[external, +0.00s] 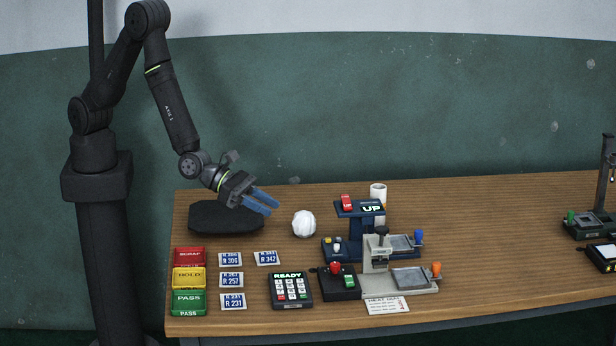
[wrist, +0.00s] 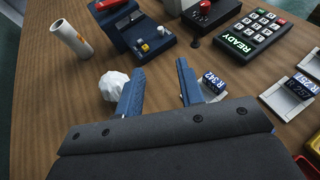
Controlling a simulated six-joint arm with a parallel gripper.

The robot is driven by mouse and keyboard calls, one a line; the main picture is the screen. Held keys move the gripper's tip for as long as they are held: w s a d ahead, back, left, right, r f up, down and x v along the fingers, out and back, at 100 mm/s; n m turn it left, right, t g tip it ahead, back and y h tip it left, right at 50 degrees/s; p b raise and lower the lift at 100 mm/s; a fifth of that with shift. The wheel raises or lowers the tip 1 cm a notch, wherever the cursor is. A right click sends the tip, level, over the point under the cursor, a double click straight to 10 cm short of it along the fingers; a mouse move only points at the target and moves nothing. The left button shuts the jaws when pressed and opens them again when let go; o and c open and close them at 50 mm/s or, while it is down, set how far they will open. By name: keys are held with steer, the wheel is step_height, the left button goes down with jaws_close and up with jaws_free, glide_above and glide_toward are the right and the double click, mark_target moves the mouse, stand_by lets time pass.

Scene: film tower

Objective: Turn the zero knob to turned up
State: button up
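No knob carries a readable "zero" label, so I cannot tell which one is the zero knob. A blue tower device (external: 340,249) has small yellow and white knobs at its lower left; the device also shows in the wrist view (wrist: 127,30). A black knob (external: 382,231) tops the grey press (external: 377,256). A red knob (external: 335,267) sits on a black box (external: 340,284). My gripper (external: 266,200) hangs above the table, left of these devices. Its blue fingers are apart with nothing between them, as the wrist view (wrist: 158,82) also shows.
A white ball (external: 304,223) lies between my gripper and the blue device. A READY keypad (external: 291,290), several blue-and-white tags, and red, yellow and green trays (external: 188,278) occupy the front left. The table (external: 490,220) is clear at middle right.

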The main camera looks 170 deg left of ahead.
mark_target(336, 248)
steer(key=w+a+r+m+h, duration=0.1)
steer(key=w+a+m+h, duration=0.15)
steer(key=w+m, duration=0.4)
steer(key=w+a+r+m+h, duration=0.1)
steer(key=w+a+m+h, duration=0.15)
steer(key=m, duration=0.75)
steer(key=s+a+r+m+g+h, duration=0.15)
steer(key=r+m, duration=0.25)
steer(key=m, duration=0.4)
steer(key=s+a+r+m+g+h, duration=0.1)
steer(key=a+r+m+g, duration=0.25)
steer(key=m, duration=0.55)
steer(key=x, duration=1)
steer(key=d+x, duration=0.1)
steer(key=x, duration=0.5)
steer(key=shift+a+f, duration=0.1)
steer(key=shift+f, duration=0.2)
steer(key=shift+c, duration=0.4)
jaws_close()
